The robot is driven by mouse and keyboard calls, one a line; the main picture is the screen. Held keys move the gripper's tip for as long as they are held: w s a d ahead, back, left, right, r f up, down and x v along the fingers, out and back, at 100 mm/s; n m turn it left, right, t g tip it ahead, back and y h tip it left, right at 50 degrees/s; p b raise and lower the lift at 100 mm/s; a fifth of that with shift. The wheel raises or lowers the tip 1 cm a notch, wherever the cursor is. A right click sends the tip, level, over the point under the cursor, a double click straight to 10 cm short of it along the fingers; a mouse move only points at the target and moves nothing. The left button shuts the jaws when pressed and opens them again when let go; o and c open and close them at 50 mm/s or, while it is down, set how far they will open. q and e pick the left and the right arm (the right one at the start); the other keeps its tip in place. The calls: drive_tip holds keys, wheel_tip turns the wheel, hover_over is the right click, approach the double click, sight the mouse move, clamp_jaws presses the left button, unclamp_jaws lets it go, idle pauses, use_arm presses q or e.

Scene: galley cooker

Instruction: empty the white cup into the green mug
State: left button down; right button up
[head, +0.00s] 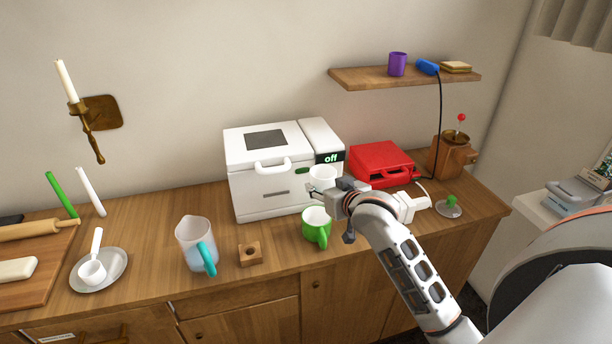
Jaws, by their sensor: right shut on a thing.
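The white cup (321,174) is held in my right gripper (334,188), just in front of the white cooker. The cup looks close to upright, and its inside is not clear from here. The green mug (316,225) stands upright on the wooden counter, below and slightly left of the gripper, with its handle towards the front. The cup is above the mug's rear side and apart from it. My right gripper is shut on the white cup; its fingers are partly hidden by the wrist. My left gripper is not in view.
The white cooker (262,205) reading "off" stands behind the mug. A red appliance (381,163) is to its right. A wooden block (250,253) and a jug with a teal handle (193,240) stand left of the mug. A shelf (365,79) hangs above right.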

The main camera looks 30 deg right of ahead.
drive_tip(key=shift+d+f, duration=0.3)
drive_tip(key=shift+d, duration=0.25)
drive_tip(key=shift+w+d+r+n+t+h, duration=0.1)
drive_tip(key=shift+d+r+n+t+h, duration=0.15)
drive_tip(key=shift+n+t+h, duration=0.3)
use_arm(q)
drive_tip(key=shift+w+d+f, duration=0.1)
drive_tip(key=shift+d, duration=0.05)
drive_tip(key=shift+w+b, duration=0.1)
drive_tip(key=shift+b, duration=0.2)
use_arm(e)
drive_tip(key=shift+d+n, duration=0.1)
drive_tip(key=shift+n, duration=0.15)
drive_tip(key=shift+d+n+h+b, duration=0.15)
drive_tip(key=shift+n+h+b, duration=0.1)
drive_tip(key=shift+n+b, duration=0.1)
drive_tip(key=shift+r+t, duration=0.15)
drive_tip(key=shift+t, duration=0.2)
drive_tip(key=shift+n, duration=0.25)
drive_tip(key=shift+d+r, duration=0.1)
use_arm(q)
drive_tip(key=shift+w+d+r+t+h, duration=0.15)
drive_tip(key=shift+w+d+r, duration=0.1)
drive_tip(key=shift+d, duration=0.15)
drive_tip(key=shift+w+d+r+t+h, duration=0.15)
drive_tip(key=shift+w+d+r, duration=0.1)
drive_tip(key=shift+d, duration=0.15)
